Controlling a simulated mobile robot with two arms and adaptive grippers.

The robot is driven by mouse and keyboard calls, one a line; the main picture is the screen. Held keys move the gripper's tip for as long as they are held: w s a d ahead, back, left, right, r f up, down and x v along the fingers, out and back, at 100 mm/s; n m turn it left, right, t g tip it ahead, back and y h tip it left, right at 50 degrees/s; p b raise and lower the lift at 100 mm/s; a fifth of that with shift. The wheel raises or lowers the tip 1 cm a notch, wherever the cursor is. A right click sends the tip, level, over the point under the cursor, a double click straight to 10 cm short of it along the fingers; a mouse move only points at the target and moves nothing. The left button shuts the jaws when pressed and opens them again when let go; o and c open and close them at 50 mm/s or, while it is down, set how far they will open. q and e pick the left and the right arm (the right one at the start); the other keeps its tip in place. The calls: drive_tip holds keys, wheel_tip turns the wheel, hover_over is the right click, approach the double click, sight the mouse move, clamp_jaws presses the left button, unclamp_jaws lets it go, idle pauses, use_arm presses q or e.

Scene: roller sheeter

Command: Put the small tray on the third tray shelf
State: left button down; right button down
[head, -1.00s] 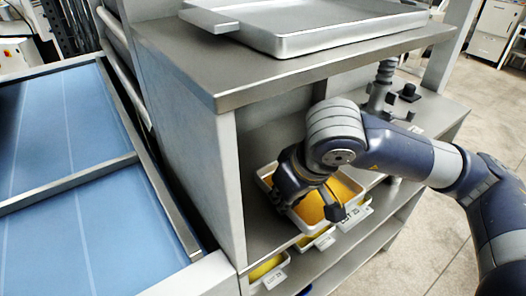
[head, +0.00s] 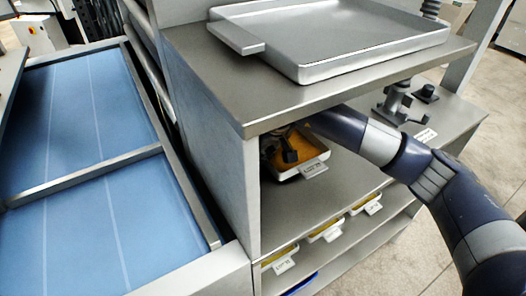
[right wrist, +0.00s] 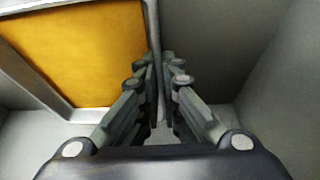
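The small tray (head: 315,163) is a pale metal tray with orange-yellow contents and a labelled front tab. It is inside the compartment under the cabinet's top, near the left wall. The right gripper, mostly hidden under the top in the head view, shows in the right wrist view (right wrist: 160,75). Its fingers are closed on the tray's side wall (right wrist: 152,25), with the orange contents left of them. I cannot tell whether the tray touches the shelf (head: 300,210) below it. My left gripper is out of view.
A large empty metal tray (head: 345,45) sits on the cabinet top. Several labelled small trays (head: 327,232) stand on the lower shelf. A metal stand (head: 395,105) is at the right. The blue sheeter belt (head: 100,230) is at the left.

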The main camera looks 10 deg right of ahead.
drive_tip(key=shift+s+f, duration=0.1)
drive_tip(key=shift+f, duration=0.5)
drive_tip(key=shift+s+d, duration=0.1)
drive_tip(key=shift+f, duration=0.2)
drive_tip(key=c, duration=1.8)
unclamp_jaws()
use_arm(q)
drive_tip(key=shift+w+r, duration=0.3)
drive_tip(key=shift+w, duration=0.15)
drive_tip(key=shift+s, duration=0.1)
